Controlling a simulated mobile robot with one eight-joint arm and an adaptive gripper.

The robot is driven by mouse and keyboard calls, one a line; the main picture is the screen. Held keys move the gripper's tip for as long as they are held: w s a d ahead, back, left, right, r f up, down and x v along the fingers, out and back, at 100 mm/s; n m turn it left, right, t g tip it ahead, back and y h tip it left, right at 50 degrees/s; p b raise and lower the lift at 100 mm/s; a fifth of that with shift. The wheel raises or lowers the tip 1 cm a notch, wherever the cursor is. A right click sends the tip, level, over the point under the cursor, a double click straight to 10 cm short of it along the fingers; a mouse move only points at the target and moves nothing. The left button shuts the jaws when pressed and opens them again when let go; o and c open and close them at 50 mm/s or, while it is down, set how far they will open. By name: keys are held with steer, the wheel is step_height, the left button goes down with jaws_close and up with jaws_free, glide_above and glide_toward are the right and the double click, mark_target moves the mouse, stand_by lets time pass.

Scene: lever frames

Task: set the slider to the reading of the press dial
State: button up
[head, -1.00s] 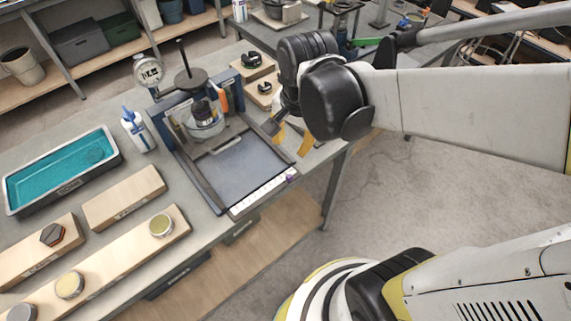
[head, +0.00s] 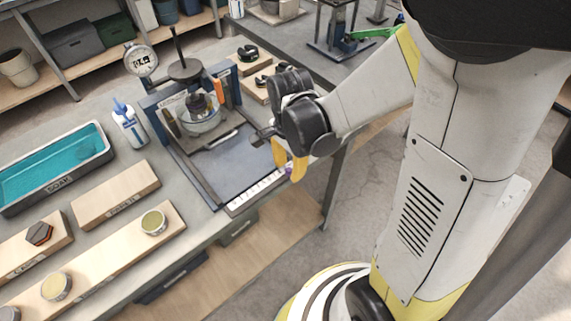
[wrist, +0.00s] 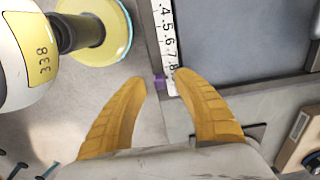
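The slider is a small purple block at the end of a white numbered scale (wrist: 169,45). It shows in the wrist view (wrist: 159,82), just past the printed 8, and in the head view (head: 288,169). My gripper (wrist: 161,76) is open, its two yellow fingers on either side of the slider with gaps. In the head view my gripper (head: 287,168) points down at the scale's right end; whether it is above or level with the slider I cannot tell. The round press dial (head: 139,61) stands at the press's left; its reading is too small to read surely.
The press (head: 190,105) with its blue frame stands behind the tray (head: 236,160). A glue bottle (head: 127,124), a teal basin (head: 50,172) and wooden blocks (head: 115,194) lie to the left. Free floor lies right of the bench.

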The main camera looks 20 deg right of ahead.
mark_target(263, 193)
steer(key=shift+f, duration=0.35)
jaws_close()
steer(key=s+a, duration=0.1)
steer(key=a, duration=0.1)
steer(key=s+a, duration=0.1)
steer(key=a, duration=0.5)
steer(key=shift+s+a, duration=0.2)
steer(key=shift+s, duration=0.2)
